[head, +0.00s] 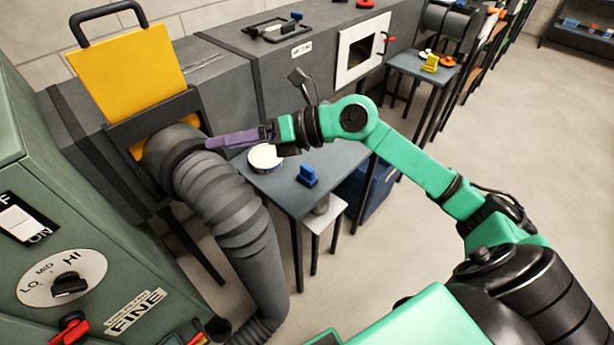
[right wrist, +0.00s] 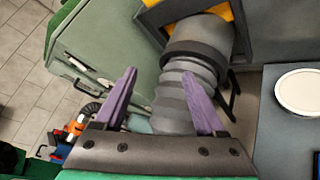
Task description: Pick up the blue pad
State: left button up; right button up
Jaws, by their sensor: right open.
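The blue pad (head: 307,175), a small block with an upright grip, sits on the dark grey table (head: 330,165) in the head view. A sliver of blue at the right edge of the right wrist view (right wrist: 316,165) may be the same pad. My right gripper (head: 212,143) is open, its purple fingers pointing left, above and to the left of the pad. In the right wrist view its two fingers (right wrist: 160,80) stand apart in front of the grey hose, with nothing held between them. My left gripper is not clearly visible.
A white round disc (head: 265,157) lies on the table beside the pad, partly behind my right gripper. A thick grey hose (head: 225,205) hangs at the table's left. A yellow panel (head: 125,75) stands above it. A green cabinet (head: 60,240) fills the left.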

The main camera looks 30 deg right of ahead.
jog(key=d+f+n+g+h, duration=0.2)
jog(key=d+f+h, duration=0.3)
jog(key=d, duration=0.2)
jog(key=m+g+h, duration=0.1)
jog(key=h, duration=0.5)
send_near(309, 168)
jog(key=p+x, duration=0.2)
jog(key=x, duration=0.9)
jog(key=shift+a+f, duration=0.1)
jog(key=shift+f, duration=0.25)
grip_shut()
